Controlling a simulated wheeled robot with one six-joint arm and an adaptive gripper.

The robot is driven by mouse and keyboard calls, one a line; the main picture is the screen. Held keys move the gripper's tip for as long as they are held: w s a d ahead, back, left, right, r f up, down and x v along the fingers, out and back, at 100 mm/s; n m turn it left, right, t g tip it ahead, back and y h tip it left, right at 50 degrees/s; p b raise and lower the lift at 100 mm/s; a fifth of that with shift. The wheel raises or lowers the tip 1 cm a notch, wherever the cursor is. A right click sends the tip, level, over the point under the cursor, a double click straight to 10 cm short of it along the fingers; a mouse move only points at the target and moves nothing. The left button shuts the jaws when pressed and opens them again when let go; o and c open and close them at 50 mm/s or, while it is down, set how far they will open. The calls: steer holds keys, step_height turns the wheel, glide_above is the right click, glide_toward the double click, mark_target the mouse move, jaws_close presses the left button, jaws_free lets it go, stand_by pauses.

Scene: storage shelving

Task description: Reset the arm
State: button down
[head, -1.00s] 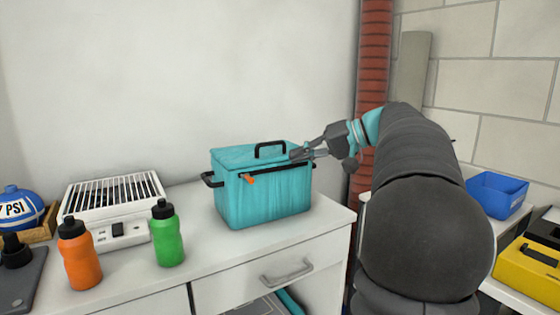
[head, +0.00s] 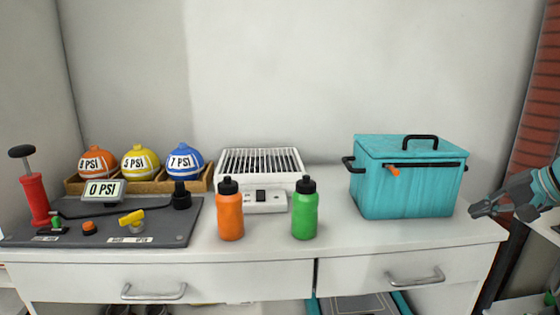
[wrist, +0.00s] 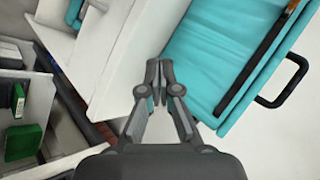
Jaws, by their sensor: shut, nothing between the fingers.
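My gripper (head: 484,210) is at the right of the head view, beside the right side of the teal cooler box (head: 400,195). Its fingers are shut and empty. In the wrist view my gripper (wrist: 153,78) points forward with its fingertips together, and the teal box (wrist: 215,60) lies to its right with a black handle. The box stands on the white counter with its lid down. An orange latch (head: 393,171) sits on its front. A gap shows between my gripper and the box in the head view.
An orange bottle (head: 230,215) and a green bottle (head: 304,213) stand left of the box, before a white heater (head: 258,168). A pump board (head: 110,225) and PSI balls in a wooden tray (head: 75,185) are further left. A red pipe (head: 540,110) rises at the right.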

steer(key=s+a+f+n+g+h, duration=0.1)
steer(key=s+a+f+g+h, duration=0.15)
steer(key=s+a+f, duration=0.45)
steer(key=s+a+f+n+g+h, duration=0.1)
steer(key=s+a+f+n+h, duration=0.15)
steer(key=s+a+f, duration=0.4)
steer(key=s+a+n, duration=0.2)
steer(key=s+a, duration=0.1)
steer(key=a, duration=0.4)
steer(key=s+a+n+t, duration=0.1)
steer(key=s+a+n, duration=0.2)
steer(key=a, duration=0.4)
steer(key=shift+s+a, duration=0.2)
steer(key=shift+a, duration=0.05)
steer(key=shift+n, duration=0.25)
stand_by(0.6)
